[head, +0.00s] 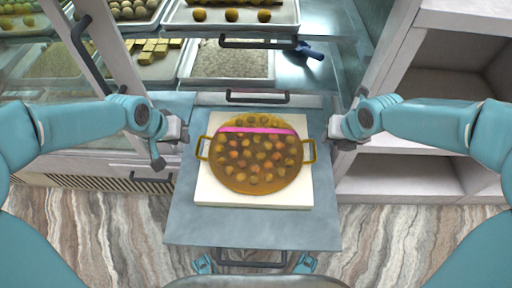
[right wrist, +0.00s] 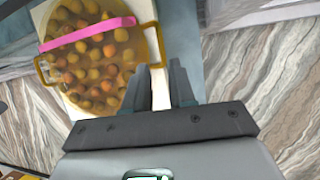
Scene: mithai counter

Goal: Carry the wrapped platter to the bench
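The wrapped platter (head: 258,178) is a round amber dish of several brown and orange sweets with a pink band across it and a gold loop handle on each side. It lies flat on a white square board (head: 225,195). My left gripper (head: 171,150) is open and empty, left of the left handle (head: 203,148) and apart from it. My right gripper (head: 343,137) is open, just right of the right handle (head: 308,152). In the right wrist view, the right fingers (right wrist: 162,85) are apart with nothing between them, near the platter (right wrist: 95,60) and its handle.
The board sits on a grey-blue surface (head: 200,225) with a dark bar handle at its front. Behind is a glass counter with trays of sweets (head: 232,62) and a blue object (head: 310,50). Open shelves (head: 400,172) stand at the right. The marbled floor (head: 110,235) shows in front.

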